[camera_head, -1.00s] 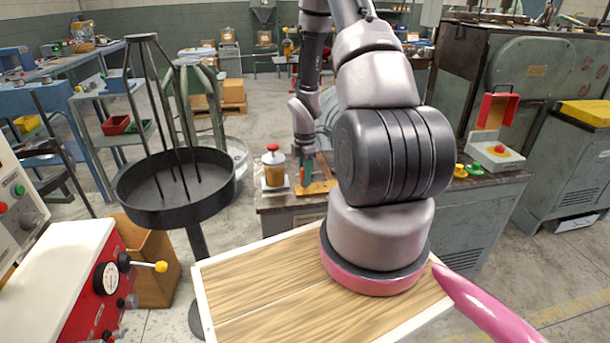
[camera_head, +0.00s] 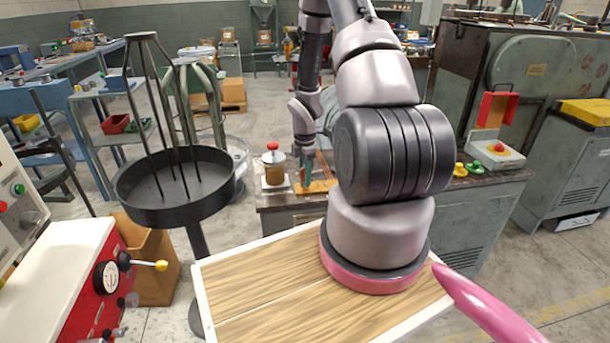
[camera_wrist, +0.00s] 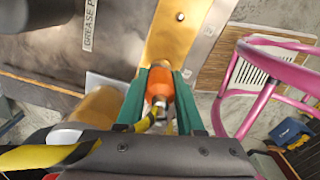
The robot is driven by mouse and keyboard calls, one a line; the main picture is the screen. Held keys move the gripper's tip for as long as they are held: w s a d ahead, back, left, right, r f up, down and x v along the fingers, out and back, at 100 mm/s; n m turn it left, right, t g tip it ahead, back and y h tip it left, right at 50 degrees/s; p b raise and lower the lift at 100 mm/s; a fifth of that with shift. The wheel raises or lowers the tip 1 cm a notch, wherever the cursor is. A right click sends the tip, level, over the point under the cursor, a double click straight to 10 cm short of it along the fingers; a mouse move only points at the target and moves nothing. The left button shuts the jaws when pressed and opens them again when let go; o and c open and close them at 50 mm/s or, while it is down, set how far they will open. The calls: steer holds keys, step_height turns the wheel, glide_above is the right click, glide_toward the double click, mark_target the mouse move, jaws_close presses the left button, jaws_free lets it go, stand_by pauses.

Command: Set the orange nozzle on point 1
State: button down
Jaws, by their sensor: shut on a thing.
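My gripper (camera_wrist: 160,98) has green fingers and is shut on the orange nozzle (camera_wrist: 158,84) in the wrist view. The nozzle lies between the two fingers, with part of it hidden by them. Beyond it is a golden-orange plate (camera_wrist: 166,42) with a small round spot near its top. In the head view my gripper (camera_head: 306,172) is over the bench beside the orange plate (camera_head: 321,187). I cannot tell there whether the nozzle touches the plate. A label starting "GREASE P" (camera_wrist: 91,25) shows on the bench, but no number 1 is readable.
A red-knobbed jar (camera_head: 273,168) stands left of my gripper. Yellow (camera_head: 460,170) and green (camera_head: 476,168) pieces and a red-button box (camera_head: 495,153) are on the bench at right. A black round tray stand (camera_head: 165,205) is at left. A yellow-black hose (camera_wrist: 40,156) crosses the wrist view.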

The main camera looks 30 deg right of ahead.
steer(key=shift+f, duration=0.3)
steer(key=shift+c, duration=2.3)
jaws_free()
step_height(320, 180, up, 24)
